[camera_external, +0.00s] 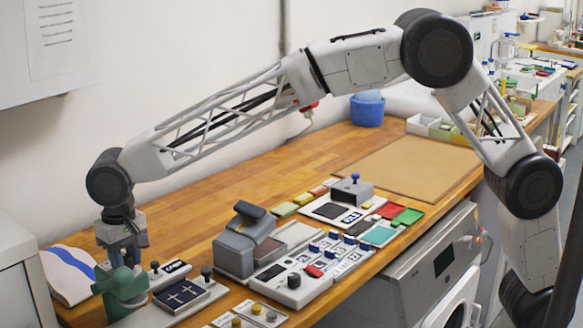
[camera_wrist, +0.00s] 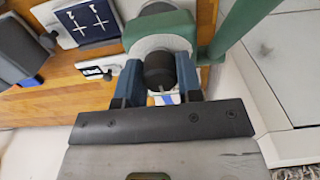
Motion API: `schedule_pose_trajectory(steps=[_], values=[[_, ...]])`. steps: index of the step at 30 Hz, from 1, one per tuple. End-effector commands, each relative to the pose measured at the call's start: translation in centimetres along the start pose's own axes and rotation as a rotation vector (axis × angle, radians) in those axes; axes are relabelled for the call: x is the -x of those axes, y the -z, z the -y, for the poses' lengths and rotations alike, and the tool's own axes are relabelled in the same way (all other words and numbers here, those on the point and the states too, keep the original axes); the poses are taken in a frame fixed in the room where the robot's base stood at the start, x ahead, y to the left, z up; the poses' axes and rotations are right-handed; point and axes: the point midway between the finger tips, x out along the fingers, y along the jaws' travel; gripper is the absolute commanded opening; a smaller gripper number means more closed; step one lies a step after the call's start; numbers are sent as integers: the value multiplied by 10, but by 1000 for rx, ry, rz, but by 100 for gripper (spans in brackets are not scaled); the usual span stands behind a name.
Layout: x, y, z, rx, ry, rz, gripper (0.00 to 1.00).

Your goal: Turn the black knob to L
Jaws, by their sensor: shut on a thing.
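A black knob (camera_wrist: 159,68) sits in front of a round white dial (camera_wrist: 150,43) on a green housing (camera_wrist: 165,22) in the wrist view. My gripper (camera_wrist: 160,82) has its two blue-grey fingers on either side of the knob, shut on it. A short pale mark shows at the knob's lower edge, toward my palm. No letter L is readable on the dial. In the external view the green housing (camera_external: 122,290) stands at the near left end of the bench, with my gripper (camera_external: 122,258) above it; the knob cannot be made out there.
Beside the housing is a dark panel with white markings (camera_external: 181,295). A folded white and blue item (camera_external: 68,272) lies to its left. A grey box device (camera_external: 240,250) and a white panel with another black knob (camera_external: 294,281) stand to the right.

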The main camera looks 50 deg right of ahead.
Motion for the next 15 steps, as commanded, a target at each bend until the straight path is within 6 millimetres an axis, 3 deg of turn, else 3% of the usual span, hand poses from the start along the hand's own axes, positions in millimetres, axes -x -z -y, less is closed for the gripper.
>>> schedule_pose_trajectory(steps=[15], values=[[0,0,0,-484,0,0,10]])
